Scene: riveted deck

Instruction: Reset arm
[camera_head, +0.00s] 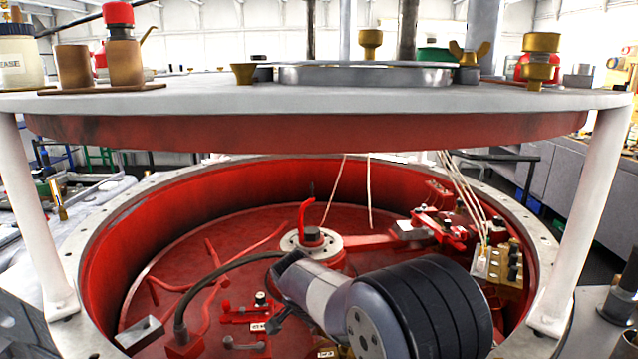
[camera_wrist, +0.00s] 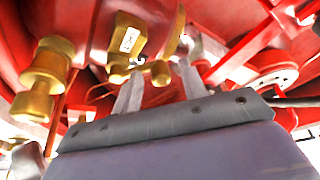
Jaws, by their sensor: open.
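My gripper (camera_wrist: 160,82) shows in the wrist view as two grey fingers set apart, so it is open. A small brass fitting (camera_wrist: 160,72) appears between and beyond the fingertips; I cannot tell how far off it is, and no held object can be made out. In the head view my arm reaches into the round red-lined well from the lower right. Its thick black-banded part and grey link show there, but I cannot make out the fingers.
The red well (camera_head: 200,200) holds red pipes, a central hub (camera_head: 311,240) and a brass valve block (camera_head: 500,265) at right. A round plate (camera_head: 190,100) on white posts (camera_head: 590,200) spans above my arm, carrying jars and brass fittings. A brass knob (camera_wrist: 45,80) is left in the wrist view.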

